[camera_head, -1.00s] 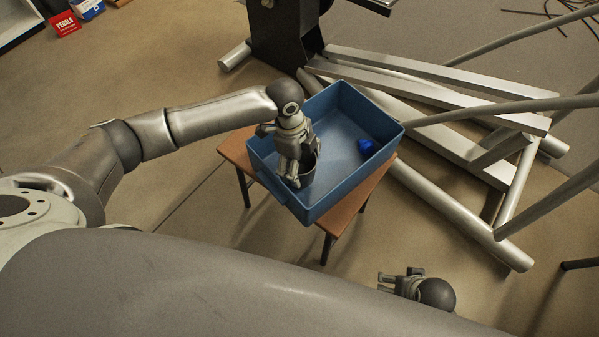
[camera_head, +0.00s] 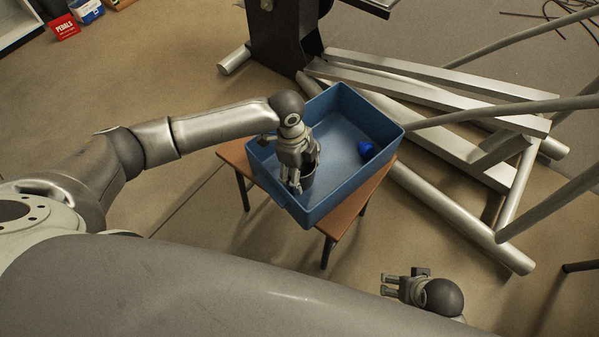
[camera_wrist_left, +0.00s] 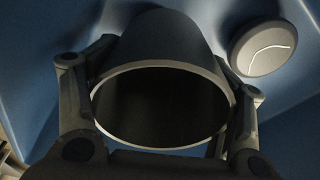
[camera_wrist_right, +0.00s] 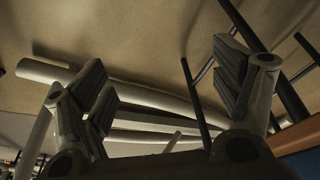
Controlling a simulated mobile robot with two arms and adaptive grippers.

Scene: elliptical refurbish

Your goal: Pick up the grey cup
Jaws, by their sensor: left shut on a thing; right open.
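The grey cup (camera_head: 310,172) stands in the near left part of the blue bin (camera_head: 341,198), partly hidden by my left gripper in the head view. My left gripper (camera_head: 297,184) reaches down into the bin and is shut on the cup. In the left wrist view the dark cup (camera_wrist_left: 165,45), with its lighter rim and open mouth, lies between the two fingers (camera_wrist_left: 160,115). My right gripper (camera_head: 389,284) is open and empty, away from the bin at the lower right. Its spread fingers show in the right wrist view (camera_wrist_right: 165,100).
A small blue object (camera_head: 366,149) lies in the bin to the cup's right. A pale round object (camera_wrist_left: 264,47) shows beside the cup in the left wrist view. The bin stands on a small brown table (camera_head: 236,153). A metal frame (camera_head: 440,195) stands close on the right.

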